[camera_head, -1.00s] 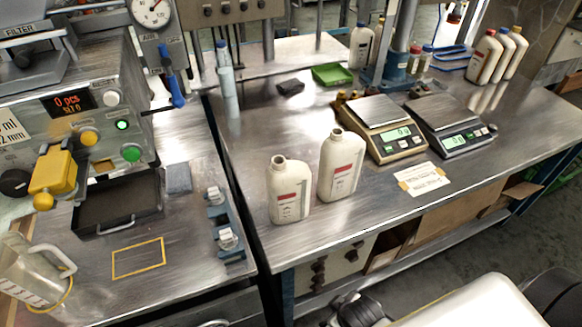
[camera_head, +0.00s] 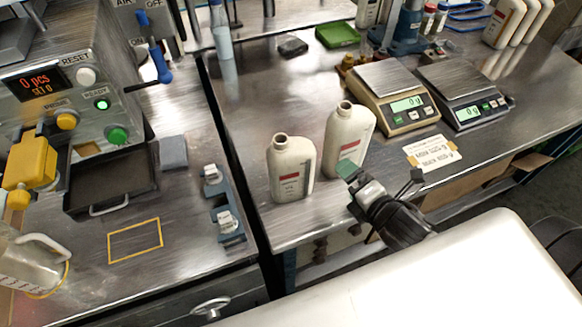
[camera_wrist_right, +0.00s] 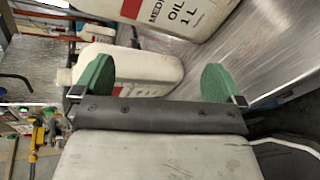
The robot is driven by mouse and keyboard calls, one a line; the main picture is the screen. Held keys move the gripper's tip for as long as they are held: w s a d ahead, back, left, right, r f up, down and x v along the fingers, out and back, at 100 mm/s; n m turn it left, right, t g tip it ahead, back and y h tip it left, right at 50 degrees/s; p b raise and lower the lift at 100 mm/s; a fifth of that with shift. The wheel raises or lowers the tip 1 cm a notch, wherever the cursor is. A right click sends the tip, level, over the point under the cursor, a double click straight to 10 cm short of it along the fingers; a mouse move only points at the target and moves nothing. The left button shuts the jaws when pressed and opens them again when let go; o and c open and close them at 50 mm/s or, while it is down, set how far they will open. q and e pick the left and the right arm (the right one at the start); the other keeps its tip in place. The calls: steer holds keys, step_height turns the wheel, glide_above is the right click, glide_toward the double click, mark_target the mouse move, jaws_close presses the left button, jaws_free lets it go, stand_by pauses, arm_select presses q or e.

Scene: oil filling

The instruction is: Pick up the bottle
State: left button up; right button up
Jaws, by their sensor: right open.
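Two open white bottles with red labels stand upright near the front edge of the metal table. The left bottle (camera_head: 291,170) is nearer the corner; the right bottle (camera_head: 348,136) stands just beside it. My right gripper (camera_head: 382,178) is at the table's front edge, right of and in front of the right bottle, apart from it as far as I can tell. In the right wrist view its two green finger pads (camera_wrist_right: 160,80) are wide apart with nothing held. My left gripper does not show.
Two scales (camera_head: 402,108) (camera_head: 462,98) stand right of the bottles, with a paper note (camera_head: 432,152) in front. A machine with a dark tray (camera_head: 110,182) and a blue fixture (camera_head: 226,212) are at left. More bottles (camera_head: 503,22) stand at the back right.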

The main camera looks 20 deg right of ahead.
mark_target(309, 160)
steer(key=w+a+r+n+y, duration=0.1)
steer(key=n+y, duration=0.2)
steer(key=n, duration=0.4)
steer(key=w+a+r+n+y+p, duration=0.1)
steer(key=a+r+n+y, duration=0.1)
steer(key=n+y, duration=0.2)
steer(key=w+a+r+n+g+y, duration=0.1)
steer(key=a+r+n+y, duration=0.1)
steer(key=n, duration=0.8)
steer(key=shift+a+r+y, duration=0.25)
steer(key=shift+y, duration=0.45)
steer(key=shift+w+a+f+p, duration=0.1)
steer(key=shift+w+a+p, duration=0.2)
steer(key=shift+w+a, duration=0.15)
steer(key=shift+w+a+p, duration=0.35)
steer(key=p+x, duration=0.1)
steer(key=x, duration=0.2)
steer(key=shift+w+a+f+p, duration=0.1)
steer(key=shift+w+p, duration=0.15)
steer(key=shift+p, duration=0.05)
steer(key=shift+w+a+f, duration=0.15)
steer(key=shift+w+a, duration=0.1)
steer(key=shift+a, duration=0.05)
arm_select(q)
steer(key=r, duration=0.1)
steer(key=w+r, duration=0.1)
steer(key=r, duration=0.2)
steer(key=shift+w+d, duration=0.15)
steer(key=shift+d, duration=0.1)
